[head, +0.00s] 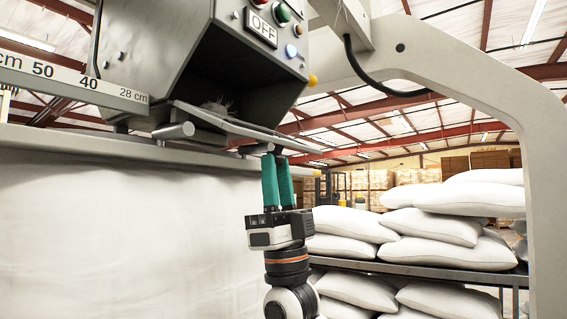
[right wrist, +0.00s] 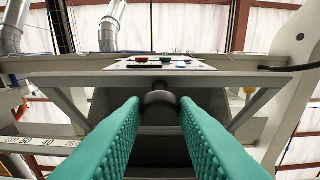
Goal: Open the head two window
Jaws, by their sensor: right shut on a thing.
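The head's window is a grey metal flap (head: 235,125) under the dark opening of the machine head (head: 225,75). My right gripper (head: 276,157) has green fingers and reaches up from below to the flap's outer edge. In the right wrist view, its fingers stand on both sides of a dark round handle (right wrist: 160,99) and are shut on it. The exact contact is partly hidden by the fingers. My left gripper is not in view.
A control panel with an OFF sign (head: 261,28) and coloured buttons sits above the opening. A ruler (head: 75,82) runs to the left. A white curved frame (head: 470,85) arches on the right. Pillows (head: 440,225) are stacked on a rack (head: 425,270) behind my right gripper.

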